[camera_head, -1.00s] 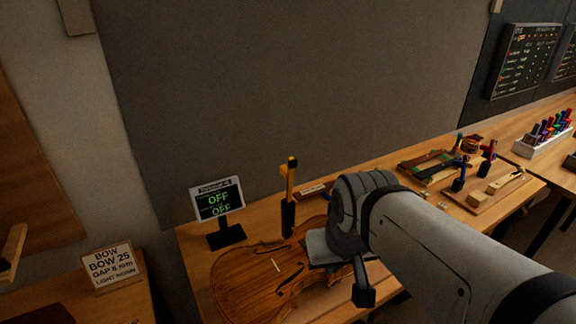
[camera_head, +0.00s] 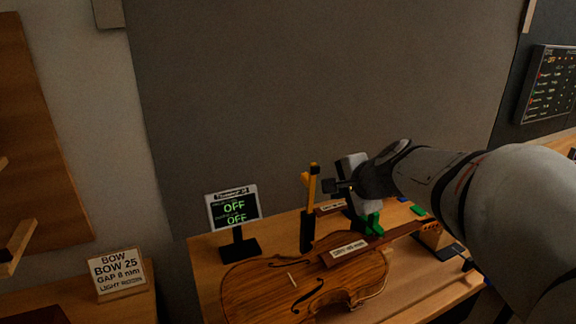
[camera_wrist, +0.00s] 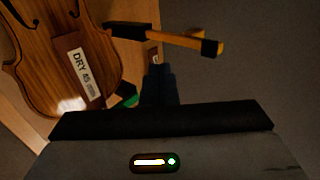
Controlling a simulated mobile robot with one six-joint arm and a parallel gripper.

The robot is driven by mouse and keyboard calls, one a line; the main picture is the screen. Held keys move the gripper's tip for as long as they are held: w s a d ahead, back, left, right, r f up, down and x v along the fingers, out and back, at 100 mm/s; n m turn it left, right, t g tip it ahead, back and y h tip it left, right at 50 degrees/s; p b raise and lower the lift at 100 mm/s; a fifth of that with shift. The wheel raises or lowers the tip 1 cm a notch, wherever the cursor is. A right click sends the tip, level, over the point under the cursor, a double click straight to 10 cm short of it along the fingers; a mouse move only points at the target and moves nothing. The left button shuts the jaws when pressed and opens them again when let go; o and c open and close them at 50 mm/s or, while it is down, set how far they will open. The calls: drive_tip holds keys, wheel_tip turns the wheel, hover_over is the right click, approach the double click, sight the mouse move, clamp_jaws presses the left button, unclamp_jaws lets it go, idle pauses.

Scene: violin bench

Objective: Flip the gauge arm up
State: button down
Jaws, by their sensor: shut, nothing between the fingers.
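The gauge is a black post (camera_head: 307,232) with a yellow arm (camera_head: 312,187) standing behind the violin. The yellow arm points up from the post, its black tip at the top, and a short yellow piece sticks out on its left. In the wrist view the yellow arm (camera_wrist: 178,41) crosses above the fingers. My gripper (camera_head: 329,186) is shut and empty, just right of the yellow arm. Its dark fingers (camera_wrist: 159,72) point toward the arm with a small gap showing in the wrist view; contact cannot be told from the head view.
A violin (camera_head: 290,290) with a "DRY" label lies in front of the gauge. A display (camera_head: 233,208) reading OFF stands left of it. A bow sign (camera_head: 117,272) stands at lower left. Green pieces (camera_head: 418,210) lie behind the violin's neck.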

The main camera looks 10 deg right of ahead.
sight(313, 189)
drive_tip(key=w+f, duration=0.1)
drive_tip(key=w, duration=0.1)
drive_tip(key=w+a+f, duration=0.1)
drive_tip(key=w, duration=0.1)
drive_tip(key=w+a+f+p, duration=0.1)
drive_tip(key=w, duration=0.1)
drive_tip(key=shift+w, duration=0.2)
drive_tip(key=shift+w+a+f, duration=0.1)
drive_tip(key=shift+w+a, duration=0.15)
drive_tip(key=shift+w, duration=0.4)
